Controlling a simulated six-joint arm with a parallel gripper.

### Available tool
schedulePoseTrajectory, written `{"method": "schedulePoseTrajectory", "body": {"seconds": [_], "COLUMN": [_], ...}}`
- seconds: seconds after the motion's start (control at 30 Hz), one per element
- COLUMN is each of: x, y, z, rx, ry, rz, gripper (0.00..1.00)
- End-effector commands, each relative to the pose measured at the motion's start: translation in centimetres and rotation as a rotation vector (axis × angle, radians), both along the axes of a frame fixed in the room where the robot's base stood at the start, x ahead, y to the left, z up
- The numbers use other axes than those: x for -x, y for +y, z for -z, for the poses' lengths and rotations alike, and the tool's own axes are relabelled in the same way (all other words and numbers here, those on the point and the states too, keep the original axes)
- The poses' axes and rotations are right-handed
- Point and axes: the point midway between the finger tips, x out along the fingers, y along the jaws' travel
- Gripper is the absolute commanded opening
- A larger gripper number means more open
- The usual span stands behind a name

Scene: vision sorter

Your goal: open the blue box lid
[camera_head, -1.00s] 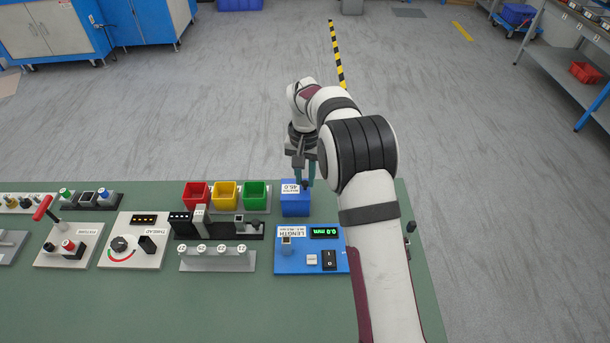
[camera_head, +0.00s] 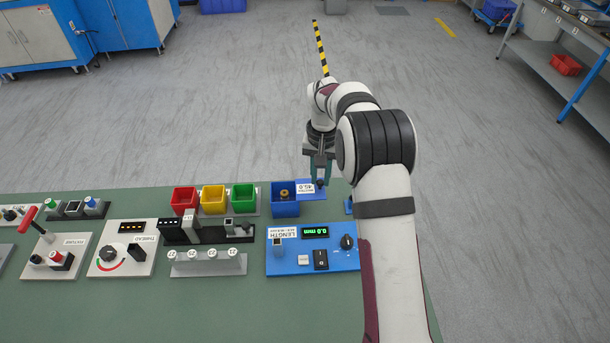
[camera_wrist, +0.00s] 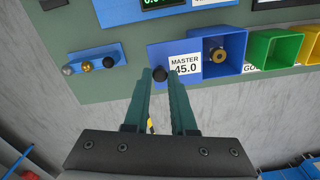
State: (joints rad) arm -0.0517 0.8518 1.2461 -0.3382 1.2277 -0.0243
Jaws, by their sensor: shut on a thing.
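The blue box (camera_head: 285,211) stands at the back edge of the green table, its top uncovered. A brass-coloured ring-like part (camera_head: 284,194) shows inside. In the wrist view the open box (camera_wrist: 238,47) also shows the brass part. The blue lid (camera_head: 306,183), with a white "MASTER 45.0" label, is beside the box opening, on its right in the head view. My gripper (camera_head: 320,185) is shut on the lid's dark knob (camera_wrist: 158,74), with teal fingers on both sides of it. I cannot tell whether the lid touches the box rim.
Green, yellow and red bins (camera_head: 214,199) stand left of the box. A blue length gauge panel (camera_head: 290,263) lies in front of it. A small blue stand with round knobs (camera_wrist: 92,63) is near the lid in the wrist view. Floor lies beyond the table edge.

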Motion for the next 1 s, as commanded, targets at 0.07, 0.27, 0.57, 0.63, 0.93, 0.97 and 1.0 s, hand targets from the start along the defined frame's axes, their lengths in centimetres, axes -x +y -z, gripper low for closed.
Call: {"method": "schedulePoseTrajectory", "body": {"seconds": [0.07, 0.27, 0.57, 0.63, 0.93, 0.97, 1.0], "x": [0.0, -0.1, 0.0, 0.0, -0.1, -0.2, -0.1], "y": [-0.1, -0.1, -0.1, -0.1, -0.1, -0.1, -0.1], "z": [-0.1, -0.1, 0.0, 0.0, -3.8, -4.8, -6.1], "rx": [0.001, 0.001, 0.001, 0.0, 0.001, 0.0, 0.0], "ry": [-0.002, -0.002, -0.002, -0.001, -0.007, -0.008, -0.007], "rz": [-0.001, -0.001, -0.001, -0.001, -0.001, -0.002, 0.0], "gripper": [0.0, 0.0, 0.54, 0.54, 0.54, 0.54, 0.54]}}
